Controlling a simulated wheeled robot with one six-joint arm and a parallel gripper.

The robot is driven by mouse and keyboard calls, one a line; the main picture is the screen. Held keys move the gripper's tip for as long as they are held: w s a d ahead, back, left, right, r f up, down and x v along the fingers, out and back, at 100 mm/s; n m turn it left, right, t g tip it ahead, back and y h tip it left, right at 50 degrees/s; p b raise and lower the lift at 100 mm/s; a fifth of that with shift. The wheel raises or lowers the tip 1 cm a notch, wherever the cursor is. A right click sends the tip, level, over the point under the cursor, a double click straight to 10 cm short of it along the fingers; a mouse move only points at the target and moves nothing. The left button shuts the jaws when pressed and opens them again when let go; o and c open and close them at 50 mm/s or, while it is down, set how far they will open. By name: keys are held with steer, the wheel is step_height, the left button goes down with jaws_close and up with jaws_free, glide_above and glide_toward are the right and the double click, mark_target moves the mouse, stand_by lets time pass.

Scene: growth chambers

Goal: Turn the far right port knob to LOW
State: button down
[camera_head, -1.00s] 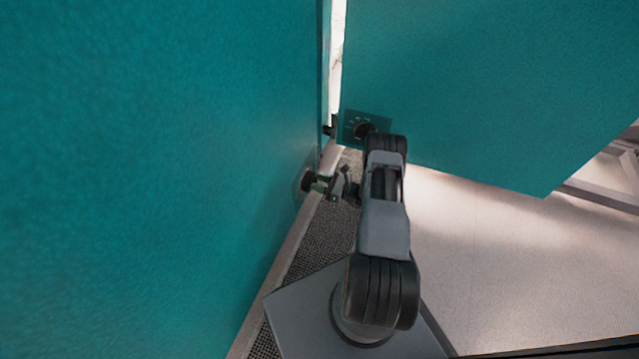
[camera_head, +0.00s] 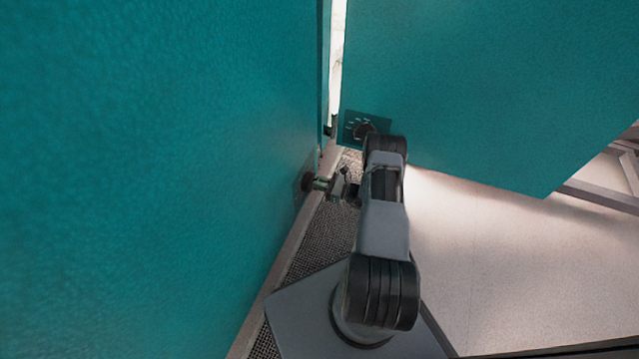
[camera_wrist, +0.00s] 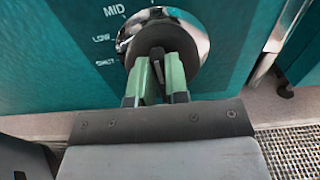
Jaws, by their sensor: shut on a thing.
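A dark round knob (camera_wrist: 160,32) with a shiny chrome ring sits on a teal panel in the wrist view. The labels MID, LOW and SHUT show to its left. My gripper (camera_wrist: 160,75) has its two green fingers closed on the front of the knob, one on each side of its grip. In the head view the same knob (camera_head: 307,182) sits low on the left teal panel, and my gripper (camera_head: 322,184) reaches it from the right. The knob's pointer is hidden or too unclear to read.
A second dark knob (camera_head: 363,129) on a marked plate sits on the teal panel to the right, close behind my arm. A metal grating (camera_head: 316,243) runs along the foot of the left panel. Pale floor (camera_head: 480,270) lies open to the right.

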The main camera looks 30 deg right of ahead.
steer(key=n+b, duration=0.1)
steer(key=n, duration=0.2)
steer(key=n+b, duration=0.1)
steer(key=n, duration=0.3)
steer(key=s+a+f+n+b, duration=0.1)
steer(key=n, duration=0.3)
steer(key=shift+a+b, duration=0.1)
steer(key=shift+b, duration=0.25)
steer(key=shift+s+n, duration=0.1)
steer(key=shift+n, duration=0.4)
steer(key=c, duration=1.1)
jaws_free()
steer(key=p+v, duration=0.3)
steer(key=v, duration=1)
steer(key=shift+s+d, duration=0.3)
